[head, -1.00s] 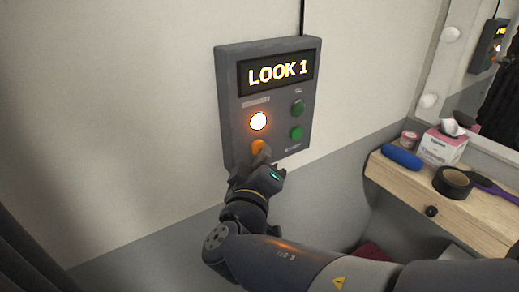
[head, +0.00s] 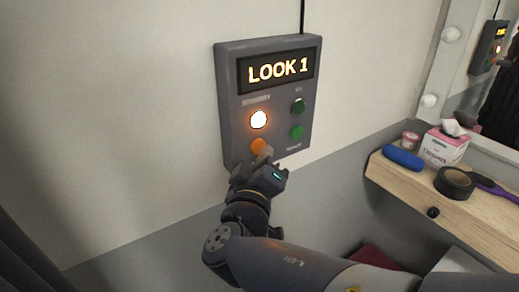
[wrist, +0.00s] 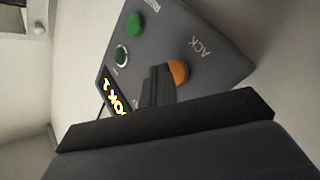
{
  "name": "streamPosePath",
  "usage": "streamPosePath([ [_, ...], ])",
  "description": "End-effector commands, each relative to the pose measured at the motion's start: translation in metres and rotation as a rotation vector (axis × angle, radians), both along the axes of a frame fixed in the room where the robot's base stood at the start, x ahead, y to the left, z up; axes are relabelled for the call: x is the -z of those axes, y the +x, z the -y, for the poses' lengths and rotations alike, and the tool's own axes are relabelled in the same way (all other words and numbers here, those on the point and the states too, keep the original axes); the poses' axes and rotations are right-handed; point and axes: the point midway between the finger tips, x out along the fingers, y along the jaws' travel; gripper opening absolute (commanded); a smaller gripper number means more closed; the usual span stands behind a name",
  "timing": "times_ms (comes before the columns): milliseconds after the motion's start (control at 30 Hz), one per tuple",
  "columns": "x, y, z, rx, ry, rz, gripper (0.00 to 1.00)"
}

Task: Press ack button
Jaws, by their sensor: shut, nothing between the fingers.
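A dark grey wall panel (head: 229,125) has an amber display (head: 278,70) reading "LOOK 1". Under it are a brightly lit round lamp (head: 258,119) and an orange button (head: 257,146). In the wrist view the orange button (wrist: 181,72) sits beside the label "ACK" (wrist: 200,47). My gripper (head: 263,157) is shut and empty, its tips in front of the panel's lower part at the orange button's lower right. In the wrist view the fingers (wrist: 157,90) partly cover the button's edge. I cannot tell whether they touch it.
Two green buttons (head: 297,132) are on the panel's right side, the upper one (head: 298,106) darker. At right, a wooden shelf (head: 405,180) holds a blue case (head: 403,158), a tissue box (head: 443,147), black tape (head: 454,183) and a purple brush (head: 490,187). A mirror stands behind.

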Motion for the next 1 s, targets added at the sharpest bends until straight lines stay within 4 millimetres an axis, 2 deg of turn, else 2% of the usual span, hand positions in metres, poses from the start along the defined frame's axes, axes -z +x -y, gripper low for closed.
streamPosePath([
  [467,0.001,-0.007,0.005,-0.001,0.0,0.001,0.0],
  [1000,0.001,-0.046,0.031,-0.001,0.001,0.001,0.0],
])
